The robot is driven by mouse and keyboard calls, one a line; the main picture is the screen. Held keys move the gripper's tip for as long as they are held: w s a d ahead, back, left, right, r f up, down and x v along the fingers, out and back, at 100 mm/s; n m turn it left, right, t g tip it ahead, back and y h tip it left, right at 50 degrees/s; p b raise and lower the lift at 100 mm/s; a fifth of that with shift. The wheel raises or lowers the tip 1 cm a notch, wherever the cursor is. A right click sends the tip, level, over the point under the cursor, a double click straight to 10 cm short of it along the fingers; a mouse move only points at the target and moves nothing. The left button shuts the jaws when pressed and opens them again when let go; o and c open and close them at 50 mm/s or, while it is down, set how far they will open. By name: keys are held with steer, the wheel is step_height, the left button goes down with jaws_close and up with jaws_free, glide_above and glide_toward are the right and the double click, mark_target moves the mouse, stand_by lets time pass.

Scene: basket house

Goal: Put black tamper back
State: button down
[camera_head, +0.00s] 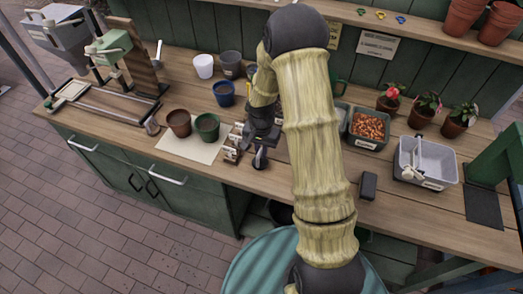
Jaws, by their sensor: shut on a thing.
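My gripper (260,142) is over the front part of the wooden bench, left of centre. It is shut on a small dark object that I take to be the black tamper (260,158), which shows just below the fingers. My arm and the gripper hide much of it, and I cannot tell whether its lower end touches the bench top. A small brown holder with pale labels (232,148) stands close to the left of the gripper.
Brown (179,122) and green (207,126) pots stand on a pale mat (181,147) to the left. A black block (369,185) lies near the front edge, right of my arm. A pellet tray (368,127), grey caddy (426,160) and potted plants (459,119) are further right.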

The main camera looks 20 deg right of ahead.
steer(key=shift+f, duration=0.6)
steer(key=c, duration=1.5)
jaws_free()
steer(key=shift+f, duration=0.1)
step_height(320, 180, up, 12)
steer(key=shift+r+b, duration=0.15)
steer(key=shift+b, duration=0.9)
